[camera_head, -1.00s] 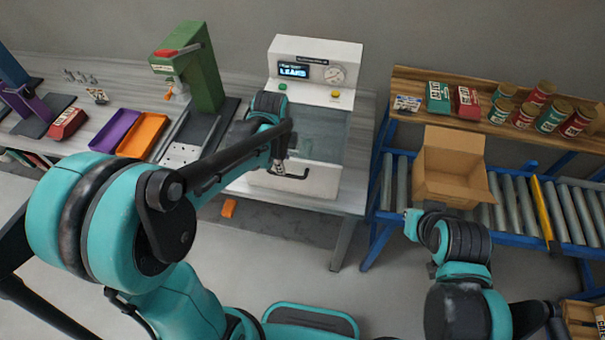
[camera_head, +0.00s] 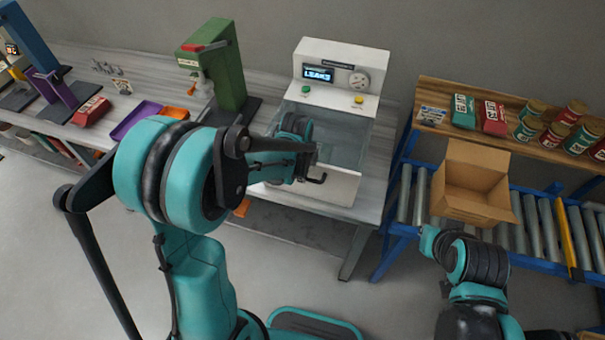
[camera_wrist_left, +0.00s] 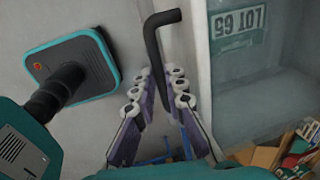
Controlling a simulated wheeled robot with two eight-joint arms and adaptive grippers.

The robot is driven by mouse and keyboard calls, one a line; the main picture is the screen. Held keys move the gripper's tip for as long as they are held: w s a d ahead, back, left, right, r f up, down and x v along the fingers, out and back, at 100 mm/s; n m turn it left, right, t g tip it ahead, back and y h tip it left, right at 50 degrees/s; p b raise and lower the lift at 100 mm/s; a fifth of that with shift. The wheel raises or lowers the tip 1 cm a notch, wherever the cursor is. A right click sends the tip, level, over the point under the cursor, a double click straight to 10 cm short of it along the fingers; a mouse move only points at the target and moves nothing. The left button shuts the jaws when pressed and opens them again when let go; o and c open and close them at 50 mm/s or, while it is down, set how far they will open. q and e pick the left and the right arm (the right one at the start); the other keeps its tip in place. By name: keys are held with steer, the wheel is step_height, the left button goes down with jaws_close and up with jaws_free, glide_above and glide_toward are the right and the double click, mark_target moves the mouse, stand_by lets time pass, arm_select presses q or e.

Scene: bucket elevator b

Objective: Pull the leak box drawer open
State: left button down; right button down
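The leak box (camera_head: 345,62) is a white machine with a lit "LEAKS" display, standing on the grey bench. Its clear-topped drawer (camera_head: 330,133) has a white front with a black bar handle (camera_head: 318,180). In the left wrist view the bent black handle (camera_wrist_left: 153,45) runs down between the two fingers of my left gripper (camera_wrist_left: 160,75). The fingers flank the bar closely; whether both press on it is unclear. A "LOT 65" label (camera_wrist_left: 235,22) shows behind the clear panel. My left arm partly covers the drawer front in the head view. My right gripper is not visible.
A green press (camera_head: 220,70) and a purple tray (camera_head: 133,120) are on the bench to the left. An open cardboard box (camera_head: 472,185) sits on the roller conveyor (camera_head: 420,190) to the right. Cans and boxes line the wooden shelf (camera_head: 440,90). Floor before the bench is open.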

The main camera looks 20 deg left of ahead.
arm_select(q)
steer(key=shift+s, duration=0.15)
steer(key=s+p, duration=0.2)
steer(key=s, duration=2.3)
steer(key=shift+s+a, duration=0.2)
steer(key=shift+a, duration=0.25)
steer(key=c, duration=1.6)
jaws_free()
steer(key=shift+r, duration=0.2)
steer(key=shift+s+r, duration=0.35)
steer(key=shift+r, duration=1.55)
steer(key=shift+s+r, duration=0.4)
steer(key=shift+r, duration=1.5)
steer(key=shift+s+r, duration=0.35)
steer(key=shift+r, duration=1.55)
